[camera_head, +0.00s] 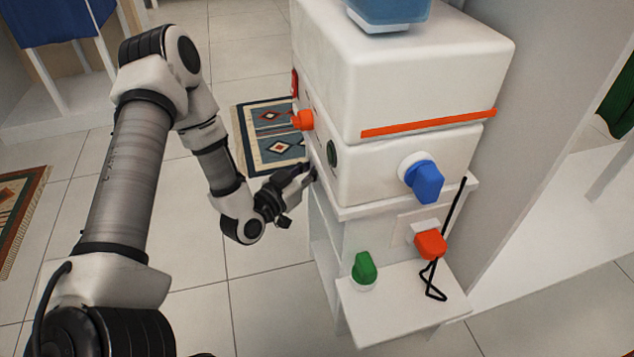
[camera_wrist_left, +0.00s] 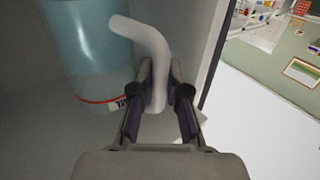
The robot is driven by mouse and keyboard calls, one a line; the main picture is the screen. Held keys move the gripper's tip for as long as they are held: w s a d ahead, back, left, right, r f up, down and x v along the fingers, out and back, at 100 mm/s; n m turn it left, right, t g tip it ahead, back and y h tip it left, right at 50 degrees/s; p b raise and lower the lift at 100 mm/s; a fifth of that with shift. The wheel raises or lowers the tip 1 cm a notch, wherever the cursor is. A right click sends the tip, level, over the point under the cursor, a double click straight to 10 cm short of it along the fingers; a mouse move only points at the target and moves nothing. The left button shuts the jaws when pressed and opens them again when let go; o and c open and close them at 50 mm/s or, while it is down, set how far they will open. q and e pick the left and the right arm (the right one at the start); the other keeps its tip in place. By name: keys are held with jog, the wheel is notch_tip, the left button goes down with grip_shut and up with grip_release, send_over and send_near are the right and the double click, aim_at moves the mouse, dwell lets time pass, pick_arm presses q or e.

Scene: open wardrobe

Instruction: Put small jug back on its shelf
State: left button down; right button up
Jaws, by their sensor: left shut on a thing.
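The small jug (camera_wrist_left: 90,50) is a see-through blue vessel with a red line and a small label low on its side. In the left wrist view it stands upright at the upper left, with its top cut off. Its curved white handle (camera_wrist_left: 150,45) runs down between my fingers. My left gripper (camera_wrist_left: 164,92) is shut on this handle. In the head view my left gripper (camera_head: 306,175) is at the left side of the white cabinet, and the jug is hidden there. My right gripper is not in view.
The white cabinet (camera_head: 405,70) carries a blue container (camera_head: 392,12) on top and has knobs on its front. A low ledge (camera_head: 400,300) juts out with a green knob (camera_head: 363,267). A pale wall (camera_wrist_left: 195,30) stands close right of the handle. Open floor lies left.

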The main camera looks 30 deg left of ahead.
pick_arm(q)
jog(key=f+b, duration=0.1)
jog(key=w+f+b, duration=0.1)
jog(key=f+b, duration=0.1)
jog(key=shift+f, duration=0.3)
jog(key=shift+r, duration=0.15)
jog(key=c, duration=1.2)
grip_release()
